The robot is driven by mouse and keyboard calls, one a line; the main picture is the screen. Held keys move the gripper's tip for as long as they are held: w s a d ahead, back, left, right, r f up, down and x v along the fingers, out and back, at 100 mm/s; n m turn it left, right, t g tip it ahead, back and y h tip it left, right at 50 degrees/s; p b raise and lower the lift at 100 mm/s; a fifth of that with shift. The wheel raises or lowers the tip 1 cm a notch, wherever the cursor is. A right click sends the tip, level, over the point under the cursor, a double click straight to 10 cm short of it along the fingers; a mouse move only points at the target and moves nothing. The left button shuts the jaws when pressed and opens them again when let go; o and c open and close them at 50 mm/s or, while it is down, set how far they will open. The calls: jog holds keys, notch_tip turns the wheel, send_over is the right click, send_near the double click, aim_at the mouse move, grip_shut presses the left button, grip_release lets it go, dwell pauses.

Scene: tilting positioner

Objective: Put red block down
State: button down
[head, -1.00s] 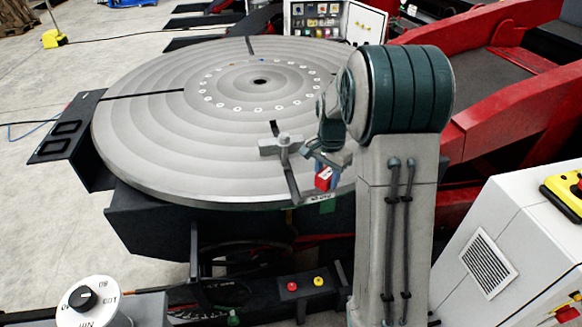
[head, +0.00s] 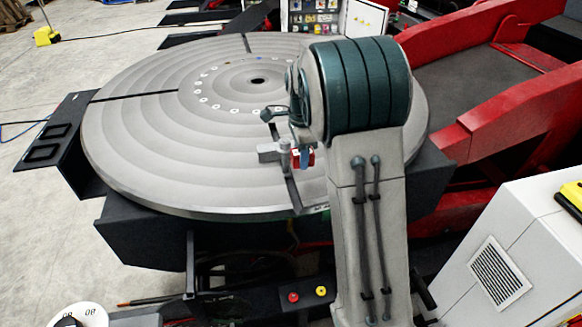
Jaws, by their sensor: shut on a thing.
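The red block (head: 308,158) shows small, with a pale marking, just right of the grey clamp on the round table. My gripper (head: 304,157) is shut on it; a blue fingertip shows in front of the block. My arm hides most of the gripper. I cannot tell whether the block touches the table or hangs a little above it. The large grey round table (head: 150,130) of the positioner has rings and dark slots and lies under the gripper.
A grey clamp (head: 270,152) stands on the table close left of the block. The table's left and middle are clear. A white control cabinet (head: 510,250) stands at the right. Red beams (head: 470,75) rise behind. Red and yellow buttons (head: 307,294) sit below the table.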

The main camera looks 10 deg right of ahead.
jog(key=shift+w+a+f, duration=0.2)
jog(key=shift+a+f, duration=0.15)
jog(key=shift+a, duration=0.3)
jog(key=shift+w+a+f, duration=0.2)
jog(key=shift+a+f, duration=0.15)
jog(key=shift+a, duration=0.25)
notch_tip(320, 180, down, 4)
jog(key=shift+f+p, duration=0.1)
jog(key=shift+p, duration=0.35)
jog(key=shift+f+b, duration=0.3)
jog(key=shift+f, duration=0.25)
jog(key=c, duration=1.2)
grip_release()
jog(key=shift+s+f, duration=0.1)
jog(key=shift+s, duration=0.05)
jog(key=shift+o, duration=0.2)
